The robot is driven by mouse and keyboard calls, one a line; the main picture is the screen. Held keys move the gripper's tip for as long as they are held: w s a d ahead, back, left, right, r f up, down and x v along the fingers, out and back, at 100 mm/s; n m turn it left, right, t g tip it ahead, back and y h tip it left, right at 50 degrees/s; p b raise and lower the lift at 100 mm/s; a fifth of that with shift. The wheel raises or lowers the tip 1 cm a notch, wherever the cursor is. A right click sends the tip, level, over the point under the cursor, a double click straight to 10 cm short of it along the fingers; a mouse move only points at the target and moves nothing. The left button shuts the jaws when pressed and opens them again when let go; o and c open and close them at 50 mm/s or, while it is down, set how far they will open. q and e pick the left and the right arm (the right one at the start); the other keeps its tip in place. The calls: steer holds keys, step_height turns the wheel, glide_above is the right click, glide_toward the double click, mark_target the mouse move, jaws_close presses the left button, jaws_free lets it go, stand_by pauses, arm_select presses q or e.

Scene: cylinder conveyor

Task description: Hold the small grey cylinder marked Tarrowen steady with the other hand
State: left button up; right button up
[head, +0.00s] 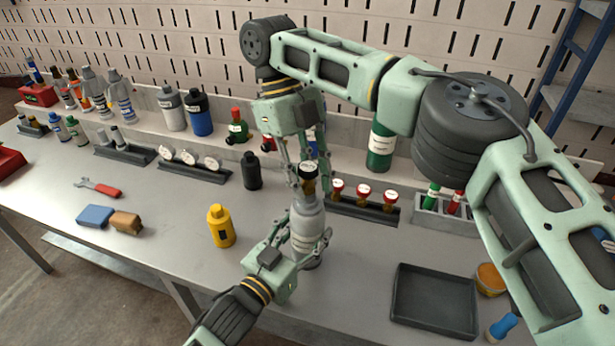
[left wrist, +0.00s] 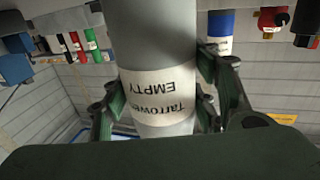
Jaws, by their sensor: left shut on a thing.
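The small grey cylinder (head: 307,222) stands upright near the front middle of the bench. In the left wrist view the cylinder (left wrist: 155,45) carries a white label reading "Tarrowen EMPTY", seen upside down. My left gripper (head: 306,238) is shut around its body, with fingers on both sides. A brass regulator with a dark-rimmed dial (head: 308,170) sits at the cylinder's top; I cannot tell whether it is fastened. My right gripper (head: 308,168) comes down from above, its fingers around the regulator. Whether they grip it is unclear.
A yellow bottle (head: 221,227) stands left of the cylinder and a black bottle (head: 252,171) behind it. A rack of red-topped regulators (head: 362,207) lies behind right. An empty dark tray (head: 434,300) is at front right. The bench between cylinder and tray is clear.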

steer(key=shift+o, duration=0.9)
steer(key=shift+r, duration=0.1)
steer(key=shift+d+r, duration=0.1)
steer(key=shift+r, duration=1.1)
steer(key=m, duration=0.2)
steer(key=m+g+y, duration=0.1)
steer(key=m, duration=0.1)
steer(key=shift+m+y, duration=0.3)
steer(key=shift+m, duration=0.1)
steer(key=shift+m+y, duration=0.3)
steer(key=shift+m, duration=0.4)
steer(key=m+y, duration=0.1)
steer(key=m, duration=0.1)
steer(key=shift+m, duration=0.3)
steer(key=shift+m+y, duration=0.6)
steer(key=shift+m, duration=1.1)
